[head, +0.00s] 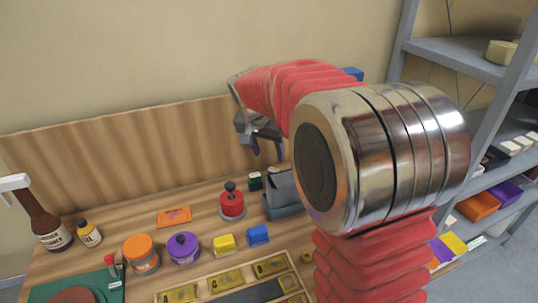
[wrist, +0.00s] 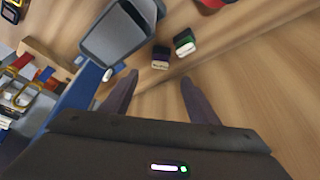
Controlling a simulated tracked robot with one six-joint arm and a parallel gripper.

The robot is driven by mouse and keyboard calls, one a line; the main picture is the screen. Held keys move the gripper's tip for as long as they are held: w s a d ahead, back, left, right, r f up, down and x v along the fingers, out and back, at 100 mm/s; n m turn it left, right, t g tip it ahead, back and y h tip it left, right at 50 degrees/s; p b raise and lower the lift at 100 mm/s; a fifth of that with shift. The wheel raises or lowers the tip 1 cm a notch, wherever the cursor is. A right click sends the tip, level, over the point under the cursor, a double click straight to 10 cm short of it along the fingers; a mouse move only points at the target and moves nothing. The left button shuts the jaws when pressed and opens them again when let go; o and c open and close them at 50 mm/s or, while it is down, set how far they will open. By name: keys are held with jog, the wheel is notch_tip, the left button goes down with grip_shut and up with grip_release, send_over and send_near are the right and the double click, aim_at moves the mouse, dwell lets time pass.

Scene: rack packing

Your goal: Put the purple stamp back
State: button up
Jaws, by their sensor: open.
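A small block with a dark purple top and pale label, likely the purple stamp (wrist: 160,57), stands on the wooden table in the wrist view. A similar green-topped stamp (wrist: 184,43) stands close beside it; it also shows in the head view (head: 255,181). My gripper (head: 264,143) is open and empty, raised above the back of the table. In the wrist view my gripper (wrist: 157,80) has its fingers apart, with the purple stamp ahead of the gap between them. In the head view I cannot make out the purple stamp clearly.
A grey bin (wrist: 121,32) stands left of the stamps in the wrist view. A wooden backboard (head: 130,158) rises behind. Grey shelves (head: 455,50) stand right.

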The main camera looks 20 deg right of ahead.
dwell(0.5)
jog(key=s+a+r, duration=0.1)
jog(key=s, duration=0.1)
jog(key=s+a+r+n, duration=0.1)
jog(key=s, duration=0.2)
jog(key=s+r+n, duration=0.1)
jog(key=s, duration=0.2)
jog(key=shift+a+r+t+y, duration=0.4)
jog(key=s+a+f+n+y, duration=0.1)
jog(key=s+a+n, duration=0.2)
jog(key=s, duration=0.8)
jog(key=s+a+f+n+t+y, duration=0.1)
jog(key=s+a+n, duration=0.2)
jog(key=s, duration=0.8)
jog(key=shift+s+a+n+t, duration=0.3)
jog(key=shift+s+a+n, duration=0.1)
jog(key=shift+n, duration=0.1)
jog(key=shift+f, duration=0.1)
